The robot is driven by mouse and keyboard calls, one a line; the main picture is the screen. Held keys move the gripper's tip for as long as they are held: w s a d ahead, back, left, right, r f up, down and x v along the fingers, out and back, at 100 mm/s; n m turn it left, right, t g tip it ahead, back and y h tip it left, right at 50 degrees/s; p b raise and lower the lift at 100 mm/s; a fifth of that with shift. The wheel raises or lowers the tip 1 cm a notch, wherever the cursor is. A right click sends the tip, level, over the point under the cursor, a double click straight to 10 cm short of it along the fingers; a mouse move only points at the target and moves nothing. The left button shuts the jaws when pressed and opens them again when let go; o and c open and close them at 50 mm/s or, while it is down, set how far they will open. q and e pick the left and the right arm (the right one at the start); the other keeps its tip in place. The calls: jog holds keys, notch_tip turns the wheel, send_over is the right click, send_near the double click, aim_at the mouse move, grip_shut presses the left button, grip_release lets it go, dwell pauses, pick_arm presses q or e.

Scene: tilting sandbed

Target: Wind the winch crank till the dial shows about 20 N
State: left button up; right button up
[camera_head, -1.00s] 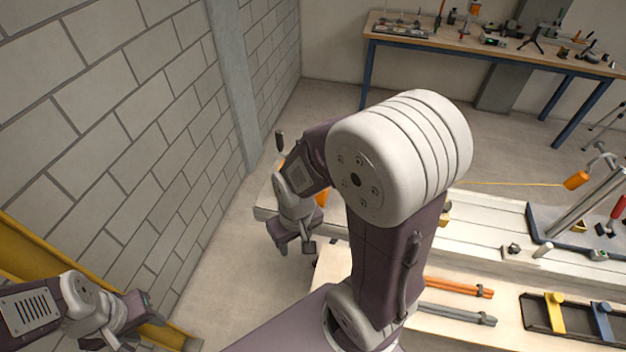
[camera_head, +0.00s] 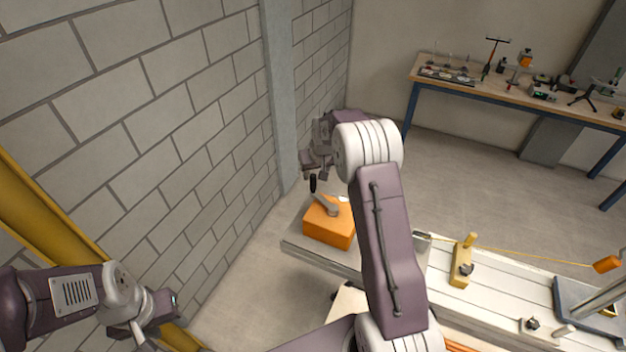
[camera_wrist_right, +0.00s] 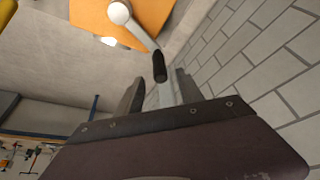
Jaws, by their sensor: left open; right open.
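The orange winch (camera_head: 328,228) sits on the left end of the pale bench; it also shows in the right wrist view (camera_wrist_right: 148,14). Its grey crank arm (camera_head: 326,204) ends in an upright black handle (camera_head: 313,184). My right gripper (camera_head: 317,172) is open, right by the handle. In the right wrist view the black handle (camera_wrist_right: 159,66) appears near the gap between the fingertips (camera_wrist_right: 157,80); I cannot tell whether they touch it. My left gripper (camera_head: 160,312) is open and empty at the lower left, away from the winch. No readable dial shows.
A block wall (camera_head: 150,120) stands close left of the winch. A yellow line (camera_head: 530,252) runs along the pale bench (camera_head: 500,275) to an orange piece (camera_head: 606,264) at right. My right arm hides the bench's middle. A back table (camera_head: 540,98) holds instruments.

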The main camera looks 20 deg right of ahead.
aim_at(313, 181)
jog(key=p+x, duration=0.3)
jog(key=x, duration=0.5)
jog(key=shift+d+r, duration=0.1)
jog(key=shift+w+f, duration=0.15)
jog(key=shift+f, duration=0.35)
grip_shut()
dwell(0.6)
